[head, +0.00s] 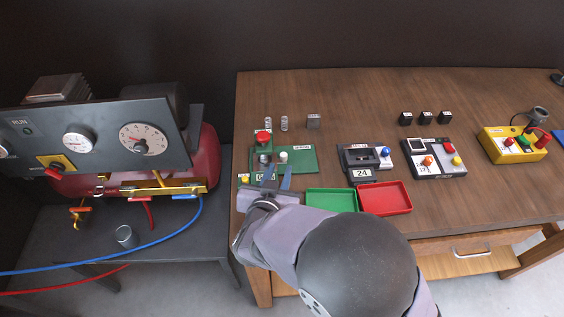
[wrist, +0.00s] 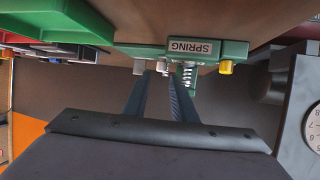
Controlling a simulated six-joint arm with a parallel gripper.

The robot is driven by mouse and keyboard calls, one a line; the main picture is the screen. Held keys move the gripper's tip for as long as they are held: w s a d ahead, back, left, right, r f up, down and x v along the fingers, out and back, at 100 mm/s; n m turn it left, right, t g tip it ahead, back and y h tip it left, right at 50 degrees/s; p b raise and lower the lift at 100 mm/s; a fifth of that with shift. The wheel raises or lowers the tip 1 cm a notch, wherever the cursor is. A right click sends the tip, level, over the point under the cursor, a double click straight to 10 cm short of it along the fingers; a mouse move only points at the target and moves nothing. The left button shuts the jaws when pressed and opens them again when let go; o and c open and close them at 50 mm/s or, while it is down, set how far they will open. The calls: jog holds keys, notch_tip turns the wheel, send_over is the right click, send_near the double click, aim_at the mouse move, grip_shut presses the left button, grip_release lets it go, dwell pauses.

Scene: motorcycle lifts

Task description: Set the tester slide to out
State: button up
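A green board (head: 305,158) stands on the left of the wooden bench, with a red knob (head: 263,137), a grey post, a white-topped post (head: 283,157) and a yellow button (head: 244,179). In the wrist view its front label (wrist: 194,48) reads "SPRING" upside down, with a coil spring (wrist: 188,76) beside it. My gripper (head: 278,175) is at the board's front edge. Its two fingers are apart, and a light post (wrist: 162,67) shows between the tips (wrist: 160,76); I cannot tell whether they touch it. No part is clearly marked as the tester slide.
A green tray (head: 331,212) and a red tray (head: 385,211) lie right of my gripper. A dark device (head: 357,160) showing "24" stands behind them. A gauge panel (head: 90,115) is left of the bench. A yellow box (head: 520,150) stands far right.

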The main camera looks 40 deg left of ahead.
aim_at(283, 158)
jog(key=shift+s+a, duration=0.1)
jog(key=shift+s, duration=0.15)
jog(key=shift+p+x, duration=1)
jog(key=shift+x, duration=2.7)
jog(key=shift+c, duration=0.5)
grip_shut()
